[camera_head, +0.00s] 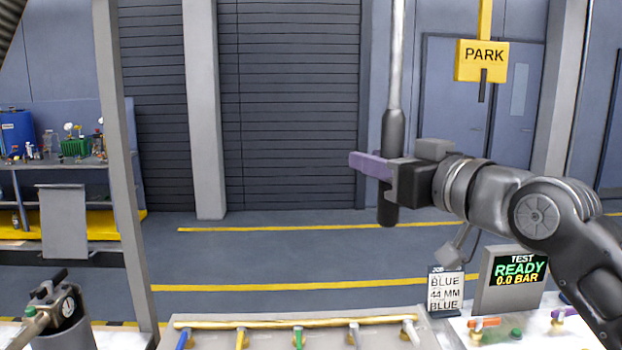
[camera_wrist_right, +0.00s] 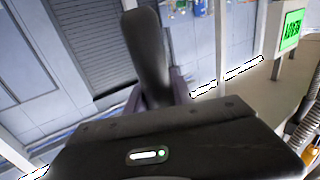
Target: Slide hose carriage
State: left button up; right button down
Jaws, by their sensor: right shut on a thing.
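A pale grey hose or rod (camera_head: 397,50) hangs straight down from above the head view and ends in a dark handle (camera_head: 393,130). My right gripper (camera_head: 378,168) has purple fingers and is shut on this handle, reaching in from the right. The handle also shows in the right wrist view (camera_wrist_right: 148,55), rising between the purple fingers. The carriage that the hose would hang from is above the frame and not seen. A yellow PARK sign (camera_head: 482,60) hangs to the right of the hose, apart from it. My left gripper is not in view.
Below stands a bench with a yellow rail (camera_head: 295,321) and several coloured levers. A job card (camera_head: 445,291) and a TEST READY screen (camera_head: 514,278) stand at the right. A grey post (camera_head: 125,170) and a shelf are at the left. The air between hose and sign is clear.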

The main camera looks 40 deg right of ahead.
jog(key=s+d, duration=0.9)
jog(key=d, duration=0.3)
jog(key=c, duration=1.1)
grip_release()
jog(key=shift+a, duration=0.1)
jog(key=shift+s+b, duration=0.1)
jog(key=shift+b, duration=0.2)
jog(key=s+b, duration=0.1)
jog(key=s, duration=0.2)
jog(key=s+a, duration=0.1)
jog(key=s, duration=0.3)
jog(key=shift+s+a+b, duration=0.2)
jog(key=shift+s+b, duration=0.05)
jog(key=shift+b, duration=0.1)
